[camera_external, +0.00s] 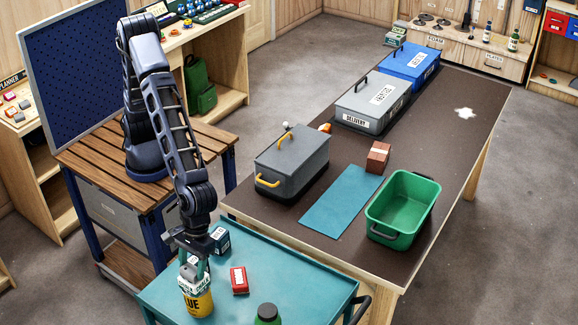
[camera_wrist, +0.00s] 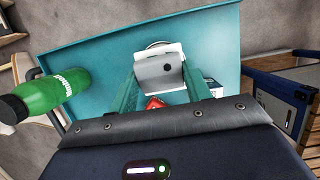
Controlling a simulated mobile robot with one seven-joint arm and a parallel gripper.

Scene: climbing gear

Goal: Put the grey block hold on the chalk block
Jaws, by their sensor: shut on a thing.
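In the external view, the gripper hangs over the left part of the teal cart, just above or in front of a yellow-and-white glue can (camera_external: 198,300). A dark blue box with a white label (camera_external: 220,239), which may be the chalk block, stands behind the gripper. I cannot read its label for certain. In the wrist view it is mostly hidden by the right finger.
A red box (camera_external: 239,280) and a green bottle (camera_external: 267,315) stand on the teal cart (camera_external: 300,275). The bottle also shows in the wrist view (camera_wrist: 60,86). The brown table behind holds a grey case (camera_external: 292,160), a green bin (camera_external: 385,226) and a blue mat (camera_external: 340,202).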

